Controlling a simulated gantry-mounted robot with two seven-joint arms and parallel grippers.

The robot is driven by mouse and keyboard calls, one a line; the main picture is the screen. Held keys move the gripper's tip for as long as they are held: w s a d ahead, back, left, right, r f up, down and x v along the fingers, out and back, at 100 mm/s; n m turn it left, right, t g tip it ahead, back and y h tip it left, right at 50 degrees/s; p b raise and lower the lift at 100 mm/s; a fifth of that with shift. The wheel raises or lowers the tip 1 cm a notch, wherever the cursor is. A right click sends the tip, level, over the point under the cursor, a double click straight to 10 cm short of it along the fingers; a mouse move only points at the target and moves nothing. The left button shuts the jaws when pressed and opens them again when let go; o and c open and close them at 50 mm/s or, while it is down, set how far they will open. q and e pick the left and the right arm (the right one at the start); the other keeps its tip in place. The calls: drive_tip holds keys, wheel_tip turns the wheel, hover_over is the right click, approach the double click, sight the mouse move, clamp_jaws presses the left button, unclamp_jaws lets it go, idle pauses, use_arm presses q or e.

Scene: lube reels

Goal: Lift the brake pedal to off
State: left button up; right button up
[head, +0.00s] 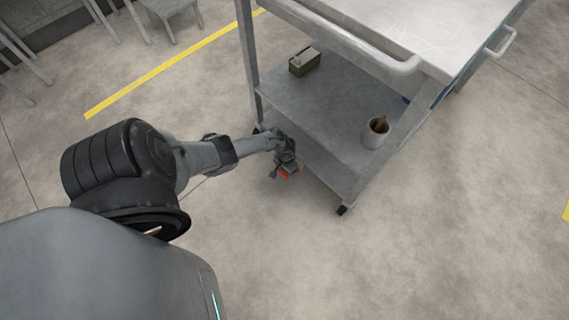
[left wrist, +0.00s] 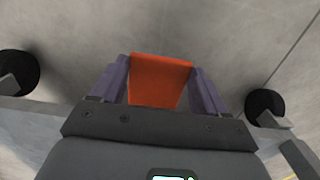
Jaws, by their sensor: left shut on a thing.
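The brake pedal (head: 289,172) is a small orange-red plate low at the near side of a grey cart, close to the floor. My left gripper (head: 283,167) is at the pedal and partly covers it in the head view. In the left wrist view the orange pedal (left wrist: 160,80) lies between the two purple fingers of my left gripper (left wrist: 160,90), which is shut on it. The pedal's hinge and its exact tilt are hidden. My right gripper is not in view.
The cart's lower shelf (head: 325,117) holds a green box (head: 304,62) and a pale cup (head: 375,133) with something brown in it. Black casters (head: 342,210) stand on the floor and flank the gripper in the wrist view. Open floor lies in front of the cart.

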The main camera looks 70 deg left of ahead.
use_arm(q)
drive_tip(key=shift+w+a+r+g+h+b, duration=0.1)
drive_tip(key=shift+w+r+g+h+b, duration=0.1)
drive_tip(key=shift+r+g+h+b, duration=0.25)
drive_tip(key=shift+w+a+r+g+h+b, duration=0.15)
drive_tip(key=shift+g+b, duration=0.2)
drive_tip(key=shift+g, duration=0.3)
drive_tip(key=o, duration=1.5)
drive_tip(key=shift+d, duration=0.1)
